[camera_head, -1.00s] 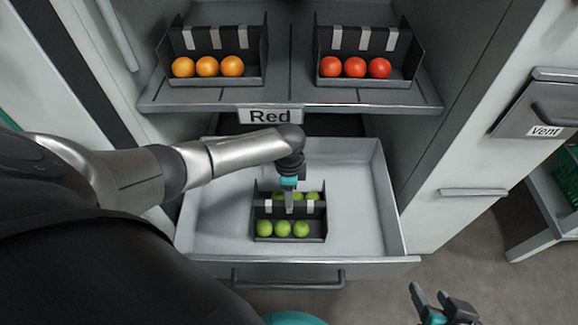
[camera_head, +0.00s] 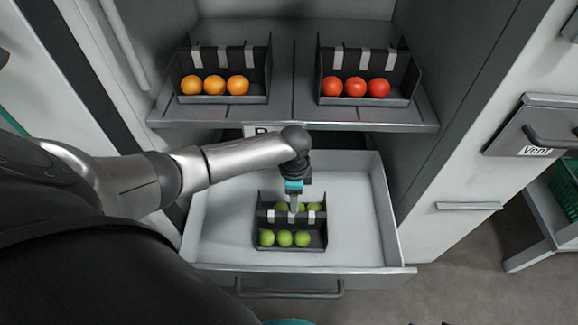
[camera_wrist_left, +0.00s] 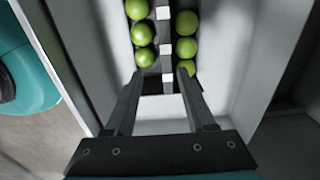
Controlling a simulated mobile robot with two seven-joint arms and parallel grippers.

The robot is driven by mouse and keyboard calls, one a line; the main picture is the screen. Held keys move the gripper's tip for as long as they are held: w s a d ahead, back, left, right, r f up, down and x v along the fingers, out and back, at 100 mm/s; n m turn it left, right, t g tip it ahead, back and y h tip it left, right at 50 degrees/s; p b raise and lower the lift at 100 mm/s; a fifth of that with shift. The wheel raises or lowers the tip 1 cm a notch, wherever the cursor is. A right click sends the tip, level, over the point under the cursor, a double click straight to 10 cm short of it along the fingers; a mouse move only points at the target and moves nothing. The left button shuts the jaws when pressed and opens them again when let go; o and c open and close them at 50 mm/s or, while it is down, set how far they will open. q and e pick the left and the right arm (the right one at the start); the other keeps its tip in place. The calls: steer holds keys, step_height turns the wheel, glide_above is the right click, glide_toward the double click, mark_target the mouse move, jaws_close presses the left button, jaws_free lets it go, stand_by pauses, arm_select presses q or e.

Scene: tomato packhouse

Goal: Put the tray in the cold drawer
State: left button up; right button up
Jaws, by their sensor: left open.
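A dark tray (camera_head: 291,246) with green tomatoes in two rows, front and back, sits inside the open cold drawer (camera_head: 352,220), toward its front. A divider with white patches runs between the rows. My left gripper (camera_head: 294,207) is over the tray at this divider. In the left wrist view the open left gripper (camera_wrist_left: 160,82) has one finger on each side of the divider (camera_wrist_left: 166,62), apart from each other. Whether the fingers touch it I cannot tell. My right gripper is out of view.
On the shelf (camera_head: 290,116) above the drawer stand a tray of orange tomatoes (camera_head: 215,85) and a tray of red tomatoes (camera_head: 355,88). A label on the shelf edge is partly hidden by my arm. A "Vent" panel (camera_head: 540,125) is at right. The drawer floor right of the tray is free.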

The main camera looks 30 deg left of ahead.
arm_select(q)
steer(key=s+d+r+n+t+h, duration=0.1)
steer(key=s+d+n+t+h, duration=0.15)
steer(key=s+d, duration=0.75)
steer(key=s+a+r+n+t+y, duration=0.1)
steer(key=s+a+r+n+y, duration=0.1)
steer(key=s+r+n, duration=0.2)
steer(key=r+n, duration=0.1)
steer(key=n, duration=0.2)
steer(key=shift+s+a, duration=0.3)
steer(key=shift+a, duration=0.1)
steer(key=shift+t, duration=0.25)
